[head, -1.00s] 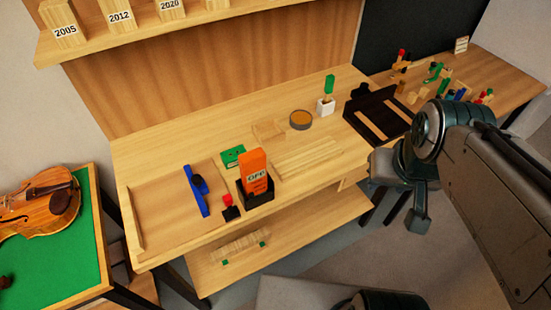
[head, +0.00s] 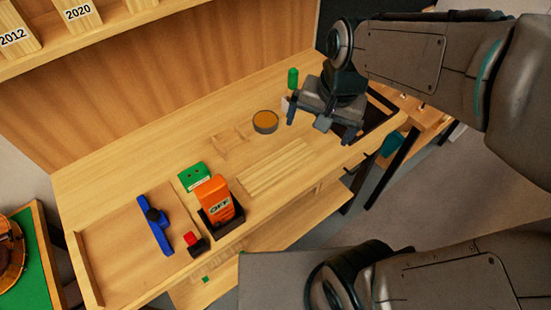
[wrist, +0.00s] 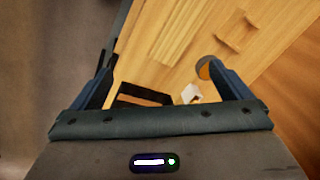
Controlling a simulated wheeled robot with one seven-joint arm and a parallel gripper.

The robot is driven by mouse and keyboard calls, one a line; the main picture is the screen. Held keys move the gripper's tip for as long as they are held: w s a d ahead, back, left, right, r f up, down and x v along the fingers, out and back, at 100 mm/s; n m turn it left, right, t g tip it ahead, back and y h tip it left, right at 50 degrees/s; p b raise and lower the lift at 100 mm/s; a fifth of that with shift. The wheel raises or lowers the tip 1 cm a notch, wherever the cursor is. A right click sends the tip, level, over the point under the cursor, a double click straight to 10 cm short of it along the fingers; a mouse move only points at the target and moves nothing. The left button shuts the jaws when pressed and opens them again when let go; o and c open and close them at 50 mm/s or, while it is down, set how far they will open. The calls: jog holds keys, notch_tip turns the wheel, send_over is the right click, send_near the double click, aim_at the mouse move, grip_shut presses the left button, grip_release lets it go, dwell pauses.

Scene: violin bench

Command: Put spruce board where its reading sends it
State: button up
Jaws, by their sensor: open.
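Pale strips of wood (head: 275,168) lie side by side on the bench; I cannot tell whether one is the spruce board. They also show in the wrist view (wrist: 165,38). An orange meter reading OFF (head: 214,199) stands in a black holder (head: 225,222) left of the strips. Blocks labelled 2012 (head: 14,38) and 2020 (head: 78,11) stand on the shelf above. My gripper (head: 321,125) is open and empty above the bench's right part, by the dark tray. In the wrist view its fingers (wrist: 165,85) are spread with nothing between them.
A round amber tin (head: 265,121) and a small wooden cradle (head: 230,138) sit behind the strips. A green box (head: 194,177), a blue clamp-like tool (head: 156,225) and a red-topped stamp (head: 194,243) are at left. A dark tray (head: 382,112) lies at right.

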jog(key=w+a+f+m+g+h+b, duration=0.1)
jog(key=w+a+f+m+g+b, duration=0.15)
jog(key=w+a+f+m, duration=0.55)
jog(key=n, duration=0.1)
send_over(277, 165)
jog(key=w, duration=0.1)
jog(key=shift+t, duration=0.25)
jog(key=f, duration=0.9)
jog(key=shift+d+f+b, duration=0.1)
jog(key=shift+d+b, duration=0.15)
jog(key=shift+b, duration=0.1)
jog(key=shift+s+a+f, duration=0.1)
jog(key=shift+s+f, duration=0.05)
jog(key=shift+f, duration=0.75)
jog(key=shift+s+a+f, duration=0.1)
jog(key=shift+s+f, duration=0.05)
jog(key=shift+f, duration=0.75)
jog(key=shift+s+f, duration=0.15)
jog(key=shift+f, duration=0.75)
jog(key=c, duration=1.3)
jog(key=shift+r, duration=0.1)
